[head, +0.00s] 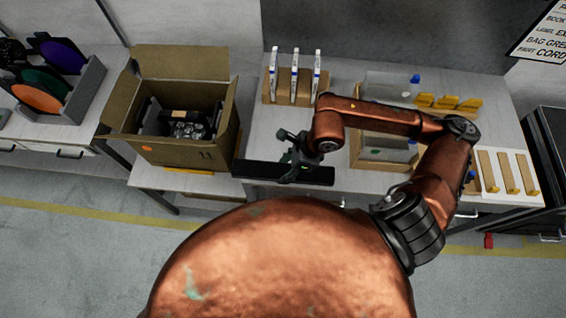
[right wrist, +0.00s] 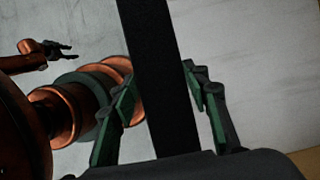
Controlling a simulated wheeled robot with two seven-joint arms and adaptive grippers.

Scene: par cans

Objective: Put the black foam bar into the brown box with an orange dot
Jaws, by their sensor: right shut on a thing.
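The black foam bar (head: 255,172) is a long dark strip lying level across my right gripper (head: 290,172), over the front edge of the table. In the right wrist view the bar (right wrist: 153,60) runs between the two fingers of the right gripper (right wrist: 162,98), which is shut on it. The brown box (head: 195,155) with an orange dot (head: 147,148) on its front stands open to the left of the bar. Dark and silvery things lie inside it. My left gripper (right wrist: 62,48) shows small in the right wrist view, with its fingers apart and empty.
The box's flaps (head: 182,62) stand up and outward. A wooden rack with white upright items (head: 294,85) stands behind the gripper. A wooden tray (head: 372,163) is to its right. A grey rack with coloured discs (head: 85,90) stands far left.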

